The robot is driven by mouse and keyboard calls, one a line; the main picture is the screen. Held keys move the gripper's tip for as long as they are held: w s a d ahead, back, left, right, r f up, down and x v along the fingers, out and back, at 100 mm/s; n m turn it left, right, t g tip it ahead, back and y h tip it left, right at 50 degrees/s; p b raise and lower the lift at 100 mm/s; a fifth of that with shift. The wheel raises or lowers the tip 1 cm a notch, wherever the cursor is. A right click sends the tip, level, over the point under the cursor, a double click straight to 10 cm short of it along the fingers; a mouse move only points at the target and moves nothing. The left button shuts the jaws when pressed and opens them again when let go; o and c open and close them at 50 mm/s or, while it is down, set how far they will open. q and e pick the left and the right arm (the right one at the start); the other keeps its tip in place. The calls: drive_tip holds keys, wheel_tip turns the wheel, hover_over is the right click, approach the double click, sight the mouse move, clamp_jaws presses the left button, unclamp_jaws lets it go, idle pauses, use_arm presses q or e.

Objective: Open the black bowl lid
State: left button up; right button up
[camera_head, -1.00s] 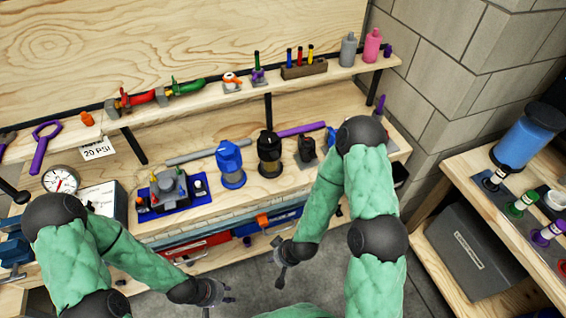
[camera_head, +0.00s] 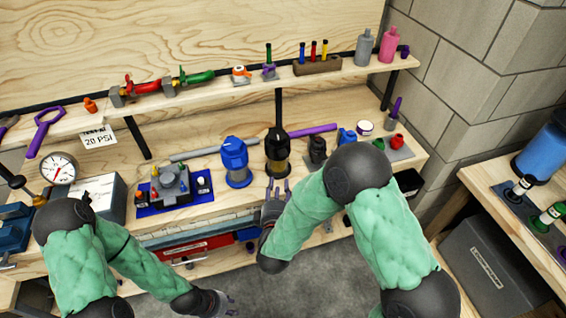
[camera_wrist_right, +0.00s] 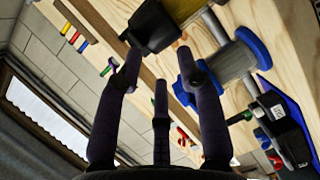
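The filter with the black lid (camera_head: 277,143) and an amber-looking bowl (camera_head: 278,166) stands upright on the workbench, right of a blue filter (camera_head: 235,162). In the right wrist view, the black lid (camera_wrist_right: 152,27) shows beyond the fingertips and the blue filter (camera_wrist_right: 228,62) beside it. My right gripper (camera_head: 277,184) is open and empty, its fingers spread, just in front of and below the black-lidded filter. The fingers also show in the wrist view (camera_wrist_right: 160,85). My left gripper (camera_head: 230,300) is low at the bottom of the head view, empty and apparently open.
A black fitting (camera_head: 317,150) stands close right of the black-lidded filter. A blue tray with a grey device (camera_head: 172,186) is left. The shelf (camera_head: 225,90) holds valves, markers and bottles. A side table (camera_head: 500,215) stands right.

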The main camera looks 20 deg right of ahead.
sight(283, 157)
drive_tip(key=shift+n+t+h, duration=0.5)
drive_tip(key=shift+h, duration=0.3)
drive_tip(key=w+d+b, duration=0.1)
drive_tip(key=w, duration=0.1)
drive_tip(key=w+d+r+b, duration=0.1)
drive_tip(key=w, duration=0.2)
drive_tip(key=w+d+r+b, duration=0.1)
drive_tip(key=w, duration=0.2)
drive_tip(key=shift+w+d+r, duration=0.25)
drive_tip(key=shift+d, duration=0.05)
drive_tip(key=shift+w+d+r, duration=0.1)
drive_tip(key=shift+w+d, duration=0.1)
drive_tip(key=shift+w, duration=0.3)
clamp_jaws()
